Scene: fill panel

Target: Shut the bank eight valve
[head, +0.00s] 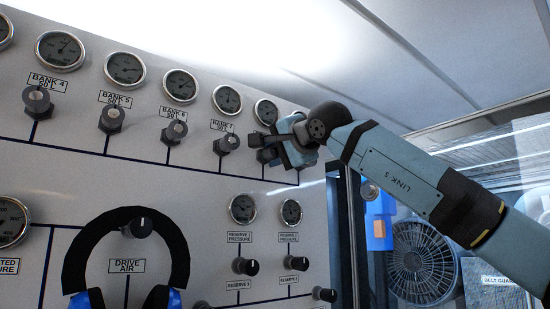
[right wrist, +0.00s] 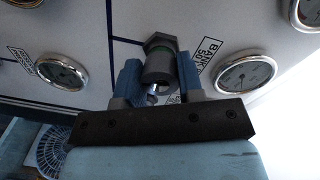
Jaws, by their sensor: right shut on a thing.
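The bank eight valve is a dark round knob (right wrist: 159,68) on a hex base with a thin green ring, seen between my fingers in the right wrist view. My right gripper (right wrist: 158,80) is shut on this knob, one blue finger on each side. In the head view my right gripper (head: 290,150) is at the right end of the upper valve row and hides most of this valve and its label. A gauge (head: 266,112) sits just above it. The label by the valve in the right wrist view (right wrist: 207,51) is partly covered. My left gripper is not in view.
Other bank valves run leftward, the bank seven valve (head: 227,144) being nearest. Reserve knobs (head: 297,263) and reserve gauges (head: 291,212) sit below. Ear defenders (head: 84,255) hang around the drive air knob (head: 138,228). A fan (head: 423,262) stands beyond the panel's right edge.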

